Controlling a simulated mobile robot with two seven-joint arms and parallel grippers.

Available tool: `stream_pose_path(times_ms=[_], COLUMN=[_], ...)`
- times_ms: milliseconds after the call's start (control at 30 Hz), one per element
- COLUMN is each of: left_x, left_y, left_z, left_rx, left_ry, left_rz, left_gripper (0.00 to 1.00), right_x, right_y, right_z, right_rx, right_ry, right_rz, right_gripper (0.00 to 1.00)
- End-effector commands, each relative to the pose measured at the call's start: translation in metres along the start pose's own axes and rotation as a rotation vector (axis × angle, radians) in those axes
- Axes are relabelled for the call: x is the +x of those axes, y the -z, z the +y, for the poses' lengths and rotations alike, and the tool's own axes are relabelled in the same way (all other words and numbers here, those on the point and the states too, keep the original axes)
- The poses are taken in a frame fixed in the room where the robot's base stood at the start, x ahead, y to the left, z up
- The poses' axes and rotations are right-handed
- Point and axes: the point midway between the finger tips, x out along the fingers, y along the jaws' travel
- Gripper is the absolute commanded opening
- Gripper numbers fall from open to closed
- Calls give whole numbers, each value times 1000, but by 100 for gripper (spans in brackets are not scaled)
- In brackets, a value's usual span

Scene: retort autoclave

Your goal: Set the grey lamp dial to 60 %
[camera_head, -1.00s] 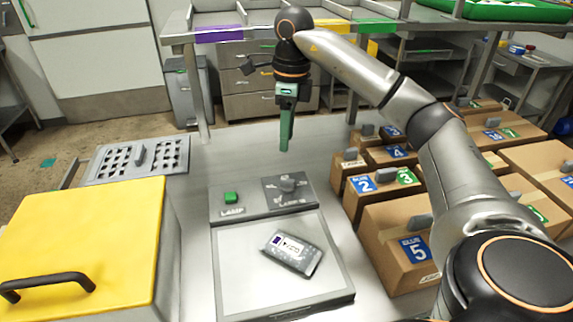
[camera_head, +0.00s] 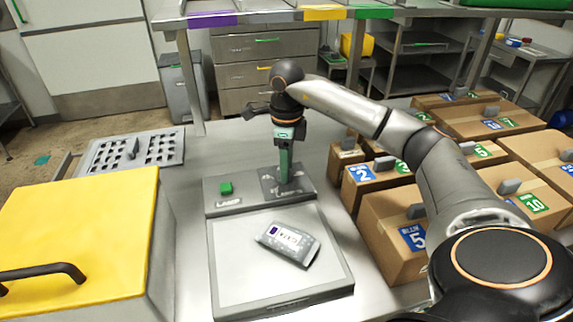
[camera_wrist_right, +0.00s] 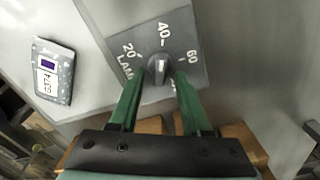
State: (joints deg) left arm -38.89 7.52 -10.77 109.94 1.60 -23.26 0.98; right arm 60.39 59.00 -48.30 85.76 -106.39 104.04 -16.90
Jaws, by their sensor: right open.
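The grey lamp dial (camera_wrist_right: 159,67) sits on a dark plate (camera_wrist_right: 180,45) marked 20, 40 and 60 in the right wrist view. Its white pointer line appears to point about at 40. My right gripper (camera_wrist_right: 158,78) is open, with one green finger on each side of the dial; I cannot tell whether they touch it. In the head view the right gripper (camera_head: 285,182) comes down over the dial's plate (camera_head: 300,186) and hides most of the dial. My left gripper is not in view.
A green lamp button (camera_head: 226,188) is left of the dial. A grey labelled pouch (camera_head: 288,243) lies on the pale panel (camera_head: 235,280) in front. Cardboard boxes (camera_head: 385,215) stand close on the right. A yellow-lidded box (camera_head: 80,225) is at the left.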

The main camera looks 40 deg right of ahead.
Motion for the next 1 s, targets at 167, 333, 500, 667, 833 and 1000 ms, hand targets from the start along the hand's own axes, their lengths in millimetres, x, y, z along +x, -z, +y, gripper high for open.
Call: stream_pose_path(times_ms=[167,333,500,667,833,1000], left_x=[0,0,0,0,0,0], left_y=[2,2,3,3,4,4], left_z=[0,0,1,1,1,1], left_rx=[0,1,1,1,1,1], left_ry=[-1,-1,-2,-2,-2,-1], left_rz=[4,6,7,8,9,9], left_gripper=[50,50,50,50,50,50], right_x=[2,2,2,1,1,1], right_y=[0,0,0,0,0,0], right_z=[0,0,0,0,0,0], right_rx=[0,0,0,0,0,0], right_ry=[0,0,0,0,0,0], right_rz=[0,0,0,0,0,0], right_gripper=[48,41,22,4,0,0])
